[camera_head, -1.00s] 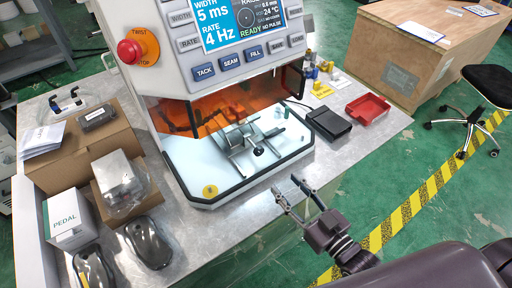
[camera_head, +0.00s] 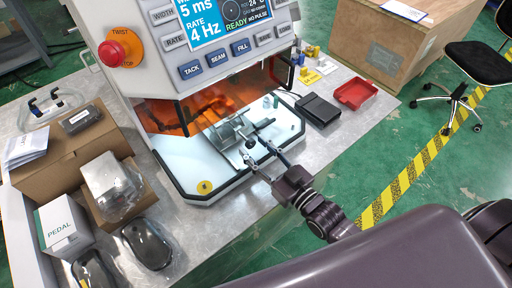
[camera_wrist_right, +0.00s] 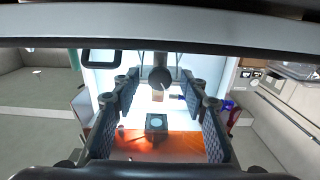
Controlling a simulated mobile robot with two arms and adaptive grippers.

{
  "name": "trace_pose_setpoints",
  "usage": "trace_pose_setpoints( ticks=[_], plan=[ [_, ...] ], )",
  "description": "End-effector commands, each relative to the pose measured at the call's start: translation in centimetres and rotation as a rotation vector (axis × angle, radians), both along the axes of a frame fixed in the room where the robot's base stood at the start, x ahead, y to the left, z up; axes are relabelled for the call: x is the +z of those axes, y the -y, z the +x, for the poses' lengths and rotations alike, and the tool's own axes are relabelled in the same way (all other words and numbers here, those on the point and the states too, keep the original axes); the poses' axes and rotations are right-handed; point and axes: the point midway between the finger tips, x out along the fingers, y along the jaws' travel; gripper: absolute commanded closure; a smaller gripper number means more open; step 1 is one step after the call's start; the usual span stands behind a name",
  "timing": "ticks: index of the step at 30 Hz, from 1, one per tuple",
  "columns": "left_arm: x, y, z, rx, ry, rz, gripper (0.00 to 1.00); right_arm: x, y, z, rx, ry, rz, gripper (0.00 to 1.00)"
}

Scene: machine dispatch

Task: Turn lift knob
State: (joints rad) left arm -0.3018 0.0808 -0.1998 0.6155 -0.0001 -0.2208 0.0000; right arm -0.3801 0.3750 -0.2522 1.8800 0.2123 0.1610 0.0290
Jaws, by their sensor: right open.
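The lift knob (camera_head: 250,143) is a small black round knob on the front of a metal fixture (camera_head: 229,131) inside the lit chamber of the machine. In the right wrist view the knob (camera_wrist_right: 160,78) shows as a dark ball between the two finger ends. My right gripper (camera_head: 259,154) is open at the chamber's front opening, with its fingertips close to the knob. I cannot tell whether either finger touches it. In the wrist view my right gripper (camera_wrist_right: 158,88) has its padded fingers spread on either side. My left gripper is not in view.
The chamber's orange window (camera_head: 205,107) hangs above the fixture. A red emergency stop button (camera_head: 113,53) is at upper left. A black box (camera_head: 318,109) and a red tray (camera_head: 355,93) lie to the right. Cardboard boxes and a pedal box (camera_head: 62,225) crowd the left.

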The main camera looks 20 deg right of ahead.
Motion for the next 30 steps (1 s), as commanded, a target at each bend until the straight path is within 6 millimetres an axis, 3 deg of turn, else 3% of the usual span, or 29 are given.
trace_pose_setpoints(
  ticks=[7,18,30],
  plan=[
    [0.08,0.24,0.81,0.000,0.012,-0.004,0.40,-0.02,-0.04,0.08,0.000,0.000,0.000,0.60],
    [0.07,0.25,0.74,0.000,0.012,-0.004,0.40,-0.01,-0.04,0.05,0.000,0.000,0.001,1.00],
    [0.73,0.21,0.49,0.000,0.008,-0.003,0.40,0.11,-0.04,0.06,0.000,-0.032,0.084,1.00]
  ],
)
